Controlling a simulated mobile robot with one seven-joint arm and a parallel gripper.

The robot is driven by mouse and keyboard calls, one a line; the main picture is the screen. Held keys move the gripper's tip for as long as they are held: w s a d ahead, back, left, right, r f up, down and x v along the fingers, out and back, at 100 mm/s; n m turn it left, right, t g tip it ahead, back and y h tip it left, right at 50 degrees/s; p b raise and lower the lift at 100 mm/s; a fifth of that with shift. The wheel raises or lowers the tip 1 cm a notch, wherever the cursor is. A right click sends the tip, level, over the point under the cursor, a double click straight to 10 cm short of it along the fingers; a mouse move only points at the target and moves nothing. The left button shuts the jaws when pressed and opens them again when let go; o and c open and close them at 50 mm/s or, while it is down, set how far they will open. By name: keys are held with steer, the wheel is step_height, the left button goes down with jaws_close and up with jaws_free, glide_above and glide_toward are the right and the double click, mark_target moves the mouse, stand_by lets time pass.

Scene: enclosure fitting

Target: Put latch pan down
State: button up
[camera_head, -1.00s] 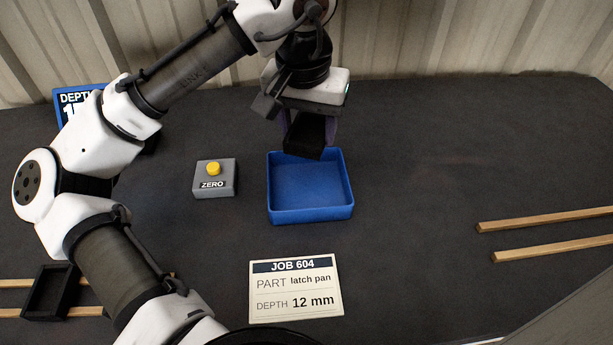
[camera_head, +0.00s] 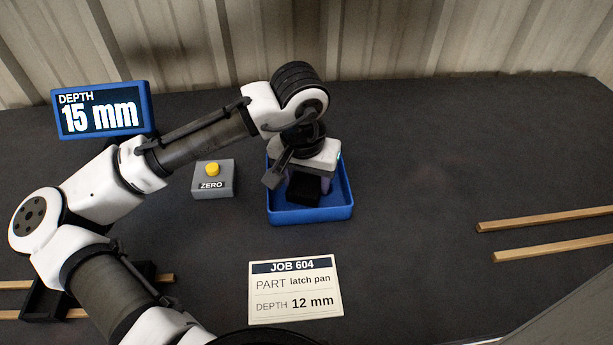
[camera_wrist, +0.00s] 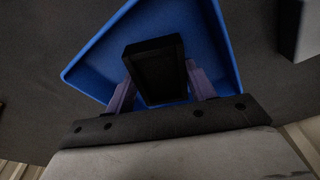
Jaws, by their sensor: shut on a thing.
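The latch pan (camera_head: 306,188), a small black open box, is held in my gripper (camera_head: 304,190) over the blue tray (camera_head: 312,216). In the wrist view the pan (camera_wrist: 157,72) sits between the two purple fingers of my gripper (camera_wrist: 160,92), which are shut on it. The blue tray (camera_wrist: 92,76) lies behind the pan there. Whether the pan touches the tray floor I cannot tell. A job card (camera_head: 296,289) reads JOB 604, part latch pan, depth 12 mm. The depth display (camera_head: 103,110) reads 15 mm.
A grey box with a yellow ZERO button (camera_head: 214,179) stands just left of the tray. Another black box (camera_head: 45,300) rests on wooden rails (camera_head: 14,285) at the lower left. Two wooden rails (camera_head: 552,218) lie at the right. The table between tray and right rails is clear.

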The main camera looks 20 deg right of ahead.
mark_target(304, 193)
steer(key=shift+f, duration=0.2)
steer(key=o, duration=1.1)
steer(key=r, duration=0.4)
steer(key=s+r, duration=0.1)
steer(key=r, duration=0.3)
steer(key=a+r, duration=0.1)
steer(key=r, duration=0.3)
steer(key=shift+s+r, duration=0.2)
